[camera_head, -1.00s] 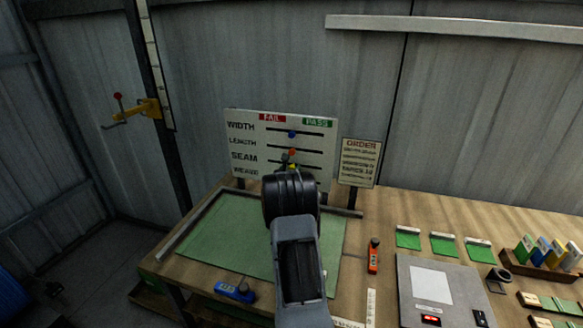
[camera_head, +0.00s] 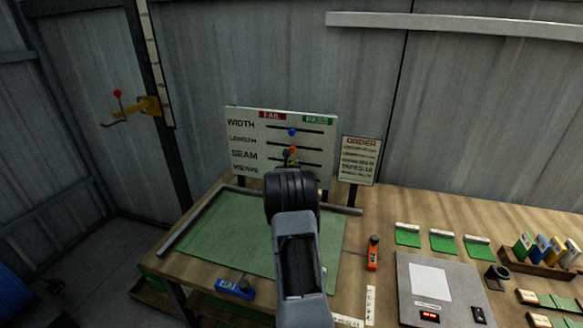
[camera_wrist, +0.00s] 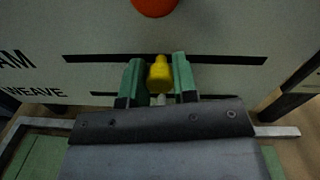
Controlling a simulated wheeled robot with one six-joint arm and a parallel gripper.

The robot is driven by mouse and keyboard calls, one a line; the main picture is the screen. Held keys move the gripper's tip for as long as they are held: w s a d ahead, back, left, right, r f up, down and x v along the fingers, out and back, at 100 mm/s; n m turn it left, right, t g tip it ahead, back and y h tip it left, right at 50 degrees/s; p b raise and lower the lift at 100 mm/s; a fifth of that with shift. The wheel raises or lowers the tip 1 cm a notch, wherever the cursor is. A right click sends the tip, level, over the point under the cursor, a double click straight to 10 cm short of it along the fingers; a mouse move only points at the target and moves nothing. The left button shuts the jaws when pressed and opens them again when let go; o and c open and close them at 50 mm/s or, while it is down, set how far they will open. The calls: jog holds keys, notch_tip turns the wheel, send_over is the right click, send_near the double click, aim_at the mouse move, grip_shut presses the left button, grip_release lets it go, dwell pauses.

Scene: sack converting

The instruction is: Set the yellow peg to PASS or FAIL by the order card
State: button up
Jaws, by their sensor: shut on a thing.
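A white board (camera_head: 237,127) carries rows marked WIDTH, LENGTH, SEAM and WEAVE. It has a red FAIL label (camera_head: 272,115) at top left and a green PASS label (camera_head: 317,120) at top right. The yellow peg (camera_wrist: 160,73) sits near the middle of the SEAM slot in the wrist view. My gripper (camera_wrist: 159,78) is shut on it, with one green-grey finger on each side. In the head view my gripper (camera_head: 290,160) partly hides the peg and the lower slots. The order card (camera_head: 359,160) stands right of the board; its lines are too small to read.
A blue peg (camera_head: 292,132) and an orange peg (camera_head: 292,149) sit in the slots above, near the middle; the orange one is close above my gripper (camera_wrist: 155,5). A green mat (camera_head: 225,235) lies below. A grey device (camera_head: 445,285) stands on the bench at right.

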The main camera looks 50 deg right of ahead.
aim_at(272, 158)
grip_shut()
jog(key=shift+w, duration=0.1)
jog(key=w+a, duration=0.1)
jog(key=w, duration=0.1)
jog(key=w+a+b, duration=0.1)
jog(key=w, duration=0.1)
jog(key=w+a+b, duration=0.1)
jog(key=w, duration=0.2)
jog(key=shift+a, duration=0.4)
jog(key=shift+w+a+r, duration=0.1)
jog(key=shift+w+a, duration=0.05)
jog(key=shift+w, duration=0.2)
jog(key=o, duration=0.8)
grip_release()
jog(key=shift+w+a, duration=0.1)
